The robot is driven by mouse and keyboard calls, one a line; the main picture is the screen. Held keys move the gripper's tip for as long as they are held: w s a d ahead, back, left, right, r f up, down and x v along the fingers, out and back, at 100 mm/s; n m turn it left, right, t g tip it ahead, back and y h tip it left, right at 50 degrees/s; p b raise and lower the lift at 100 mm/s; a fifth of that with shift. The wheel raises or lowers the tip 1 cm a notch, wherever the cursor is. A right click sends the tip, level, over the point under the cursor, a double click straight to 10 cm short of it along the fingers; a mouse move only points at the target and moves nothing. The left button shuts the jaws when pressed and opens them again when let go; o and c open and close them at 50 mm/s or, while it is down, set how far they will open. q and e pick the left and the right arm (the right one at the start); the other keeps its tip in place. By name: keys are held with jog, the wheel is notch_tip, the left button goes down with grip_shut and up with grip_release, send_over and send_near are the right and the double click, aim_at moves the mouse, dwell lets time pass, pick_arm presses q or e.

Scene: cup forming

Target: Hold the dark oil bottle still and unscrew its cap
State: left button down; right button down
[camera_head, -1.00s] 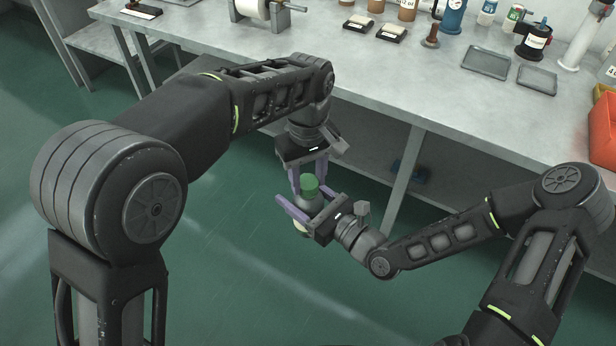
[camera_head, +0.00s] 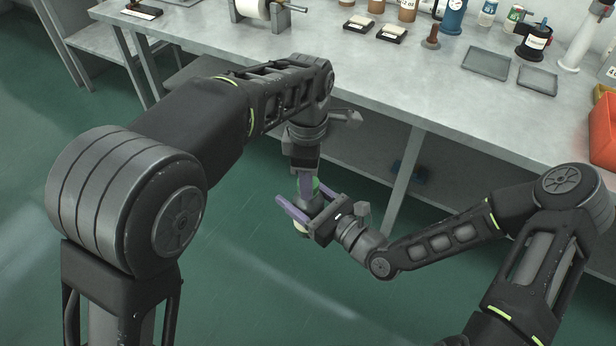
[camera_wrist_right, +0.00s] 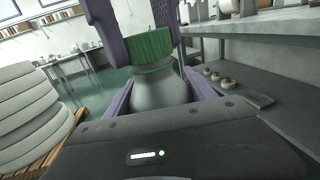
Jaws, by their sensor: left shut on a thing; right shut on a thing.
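The oil bottle (camera_head: 301,228) is held upright in the air in front of the bench. In the right wrist view its shoulder (camera_wrist_right: 160,93) looks grey and rounded, below a ribbed green cap (camera_wrist_right: 148,48). My right gripper (camera_head: 303,203) is shut on the bottle body from the right side, with purple fingers on both sides. My left gripper (camera_head: 307,187) points straight down from above and is shut on the green cap. Its purple fingers flank the cap in the right wrist view. In the head view the left finger hides most of the cap. The cap still sits on the bottle neck.
The grey bench (camera_head: 420,85) stands behind, with two trays (camera_head: 487,62), several bottles and jars, and a roll on a stand (camera_head: 262,12). A red bin (camera_head: 603,125) is at the right edge. Green floor (camera_head: 240,270) is open below the grippers.

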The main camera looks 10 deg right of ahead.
pick_arm(q)
jog(key=shift+r, duration=0.25)
jog(key=shift+r, duration=0.85)
dwell(0.3)
jog(key=shift+r, duration=2.05)
pick_arm(e)
jog(key=shift+r, duration=0.15)
